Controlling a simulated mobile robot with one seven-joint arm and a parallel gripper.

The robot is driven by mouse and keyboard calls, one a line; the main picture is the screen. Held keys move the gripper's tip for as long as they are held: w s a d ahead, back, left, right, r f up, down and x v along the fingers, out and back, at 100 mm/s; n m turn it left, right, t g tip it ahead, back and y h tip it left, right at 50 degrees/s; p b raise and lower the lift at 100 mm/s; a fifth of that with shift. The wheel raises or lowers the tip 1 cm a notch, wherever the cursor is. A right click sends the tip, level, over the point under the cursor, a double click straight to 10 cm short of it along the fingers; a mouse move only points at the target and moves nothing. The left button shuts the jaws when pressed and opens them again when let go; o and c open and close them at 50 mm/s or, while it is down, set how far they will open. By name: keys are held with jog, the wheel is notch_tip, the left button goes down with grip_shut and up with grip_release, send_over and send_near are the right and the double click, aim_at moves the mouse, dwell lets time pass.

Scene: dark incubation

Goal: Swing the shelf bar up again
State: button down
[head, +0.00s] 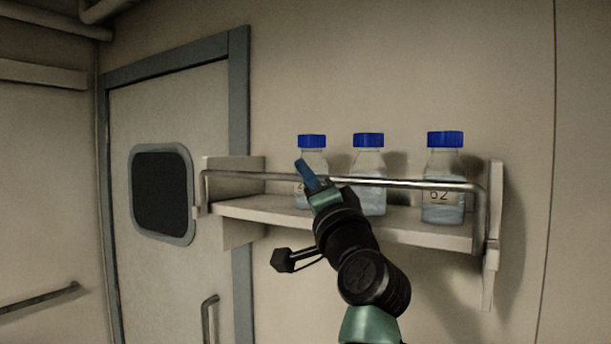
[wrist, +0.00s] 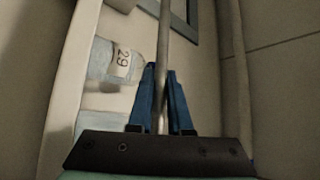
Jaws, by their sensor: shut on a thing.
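The shelf bar (head: 405,182) is a thin metal rail with bent ends. It runs across the front of the wall shelf (head: 285,210), above the board and in front of the bottles' lower parts. My gripper (head: 308,177) reaches up from below at the bar, left of its middle. In the wrist view the bar (wrist: 164,45) passes between the two blue fingers of my gripper (wrist: 163,90), which are shut on it. The far fingertip is hidden in the head view.
Three clear bottles with blue caps stand on the shelf: left (head: 312,160), middle (head: 369,165) and right (head: 443,170), just behind the bar. A labelled bottle (wrist: 110,62) shows beside the bar in the wrist view. A grey-framed door (head: 160,110) is at the left.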

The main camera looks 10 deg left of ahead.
jog(key=shift+w+f, duration=0.1)
jog(key=shift+f, duration=0.05)
jog(key=c, duration=0.8)
grip_release()
jog(key=shift+d, duration=0.1)
jog(key=shift+c, duration=0.2)
jog(key=b+v, duration=0.6)
jog(key=v, duration=0.7)
jog(key=shift+b, duration=0.3)
